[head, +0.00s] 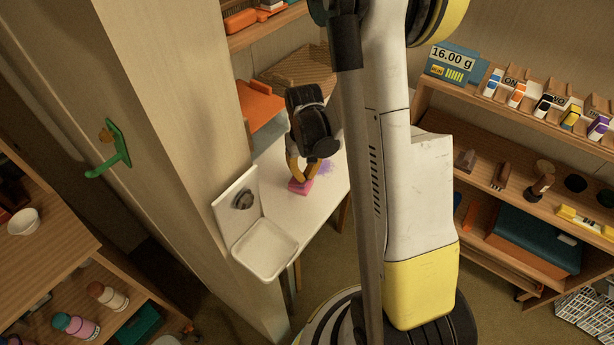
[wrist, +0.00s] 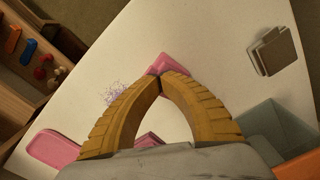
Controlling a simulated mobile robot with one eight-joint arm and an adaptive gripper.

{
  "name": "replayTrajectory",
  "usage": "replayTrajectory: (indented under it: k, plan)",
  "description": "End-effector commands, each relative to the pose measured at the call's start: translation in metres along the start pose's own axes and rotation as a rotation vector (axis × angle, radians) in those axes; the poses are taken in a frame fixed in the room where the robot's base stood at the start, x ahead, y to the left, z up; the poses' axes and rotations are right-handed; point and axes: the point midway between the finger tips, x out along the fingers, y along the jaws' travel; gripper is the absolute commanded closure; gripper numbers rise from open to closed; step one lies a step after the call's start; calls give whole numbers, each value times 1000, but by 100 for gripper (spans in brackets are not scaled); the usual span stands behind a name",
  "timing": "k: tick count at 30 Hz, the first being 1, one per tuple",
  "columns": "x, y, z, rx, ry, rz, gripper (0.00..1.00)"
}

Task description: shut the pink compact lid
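A small pink thing, which looks like the compact (head: 299,187), sits on the white tabletop under my gripper (head: 301,178) in the head view. In the wrist view, a pink piece (wrist: 173,64) shows just beyond my gripper's tips (wrist: 161,80). The two yellow ribbed fingers meet at the tips, with nothing visible held between them. The tips overlap the pink piece in the picture; I cannot tell whether they touch it. Another pink edge (wrist: 148,140) shows between the fingers, partly hidden by the gripper body. The lid's angle is unclear.
The white tabletop (wrist: 215,38) carries a purple scribble (wrist: 115,93), a flat pink tray-like thing (wrist: 52,150) and a grey-brown object (wrist: 272,52). A white basin (head: 265,250) stands at the table's near end. Shelves (head: 520,190) stand at the right.

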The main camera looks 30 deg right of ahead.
Motion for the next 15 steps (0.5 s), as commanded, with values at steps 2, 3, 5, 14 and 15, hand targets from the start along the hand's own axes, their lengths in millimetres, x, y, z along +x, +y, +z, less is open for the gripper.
replayTrajectory:
  k: [2,3,5,14,15]
  plan:
    - [2,0,0,0,0,0,100]
    - [3,0,0,0,0,0,100]
    - [4,0,0,0,0,0,100]
    - [10,0,0,0,0,0,100]
    - [11,0,0,0,0,0,100]
